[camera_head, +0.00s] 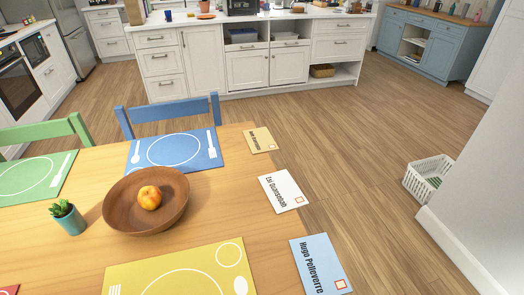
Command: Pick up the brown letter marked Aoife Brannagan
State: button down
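A small tan-brown letter (265,141) lies flat at the table's far right corner, right of the blue placemat. It bears dark writing too small to read surely and a small square mark. A white letter (284,191), which seems to read Esi Quansahah, lies nearer along the same edge. A light blue letter (319,265) marked Hugo Pelleverre lies nearest. The letters are apart from each other. My gripper does not show.
The wooden table (95,247) holds a brown bowl (118,206) with an orange fruit, a small potted plant (67,217) and several placemats. Blue (170,110) and green (40,131) chairs stand behind it. Open floor lies right of the table, up to a white basket (412,183) beside a wall.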

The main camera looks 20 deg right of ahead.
aim_at(260, 140)
jog(key=z, duration=0.65)
jog(key=i+l+z, duration=0.3)
jog(key=i, duration=0.3)
jog(key=i+z, duration=0.35)
jog(key=i, duration=0.25)
jog(key=i+u, duration=0.25)
jog(key=i, duration=0.25)
jog(key=i+l+u, duration=0.25)
jog(key=i, duration=0.25)
jog(key=i+l+u, duration=0.25)
jog(key=i, duration=0.25)
jog(key=u, duration=0.7)
